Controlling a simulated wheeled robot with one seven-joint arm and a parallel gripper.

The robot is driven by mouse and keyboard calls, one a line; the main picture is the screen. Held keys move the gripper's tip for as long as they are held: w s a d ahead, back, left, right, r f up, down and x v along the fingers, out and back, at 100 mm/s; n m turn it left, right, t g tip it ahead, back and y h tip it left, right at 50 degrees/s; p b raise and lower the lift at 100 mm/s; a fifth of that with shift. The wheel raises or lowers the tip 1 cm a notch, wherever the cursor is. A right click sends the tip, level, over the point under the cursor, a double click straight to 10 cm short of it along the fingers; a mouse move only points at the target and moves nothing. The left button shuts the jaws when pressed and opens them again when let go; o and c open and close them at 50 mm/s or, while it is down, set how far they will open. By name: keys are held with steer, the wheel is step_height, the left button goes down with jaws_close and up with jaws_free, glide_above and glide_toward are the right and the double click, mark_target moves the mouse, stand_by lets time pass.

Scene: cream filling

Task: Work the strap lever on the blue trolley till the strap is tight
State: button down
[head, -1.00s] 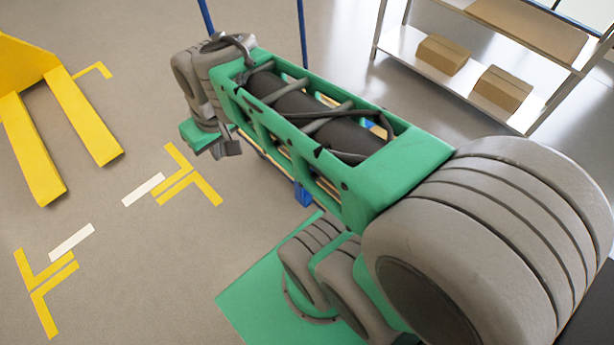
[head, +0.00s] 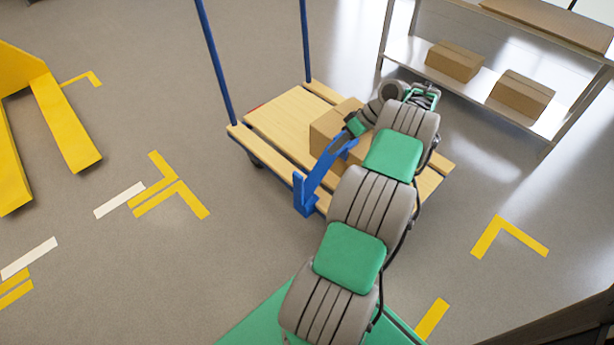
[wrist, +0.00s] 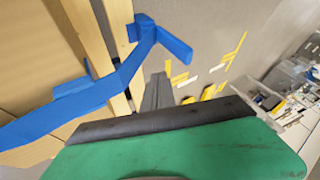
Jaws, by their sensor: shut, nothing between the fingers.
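The blue trolley (head: 285,120) has a slatted wooden deck and blue posts, and carries a cardboard box (head: 325,135). A blue lever assembly (head: 318,178) stands at the deck's near edge and slopes up towards the box. In the wrist view the blue assembly (wrist: 110,88) runs from lower left to a bracket with a bent end. I cannot tell lever from strap there, or how tight the strap is. My gripper (wrist: 157,92) is shut and empty, beside the blue bar and apparently apart from it. In the head view my arm hides part of the box.
A shelf rack (head: 480,85) with cardboard boxes stands behind at the right. A yellow pallet-jack-like object (head: 60,115) stands at the left. Yellow and white marks lie on the open floor. Bins and small items (wrist: 290,95) show at the wrist view's right.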

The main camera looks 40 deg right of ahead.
steer(key=b, duration=0.6)
glide_toward(298, 189)
steer(key=w+d+f, duration=0.3)
steer(key=w+d, duration=0.1)
steer(key=a+b, duration=0.1)
steer(key=a, duration=0.3)
steer(key=shift+a+r, duration=0.1)
steer(key=shift+a, duration=0.2)
